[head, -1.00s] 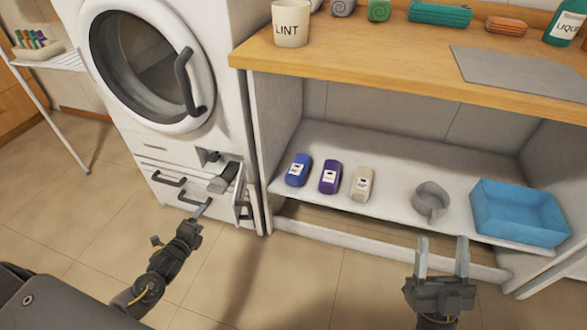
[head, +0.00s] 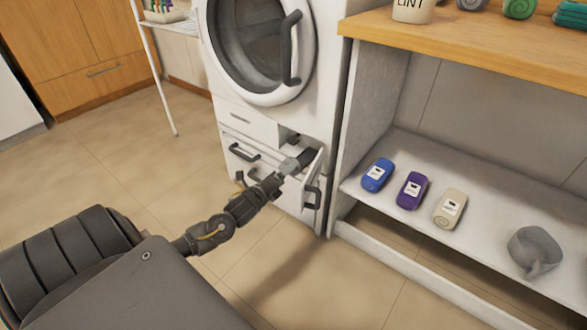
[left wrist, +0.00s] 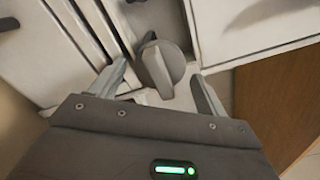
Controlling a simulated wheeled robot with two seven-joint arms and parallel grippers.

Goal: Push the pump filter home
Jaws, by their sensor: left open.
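The pump filter, a dark grey round knob with a raised grip bar (left wrist: 161,62), sits in the lower front of the white washer (head: 245,118). In the head view the filter (head: 308,158) shows as a dark piece sticking out, partly hidden by my left gripper (head: 291,165). In the left wrist view my left gripper (left wrist: 160,82) is open, with one finger on each side of the knob. I cannot tell whether the fingers touch it. My right gripper is out of view.
A small flap with a dark handle (head: 313,196) stands open just right of the filter. The floor in front is clear.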

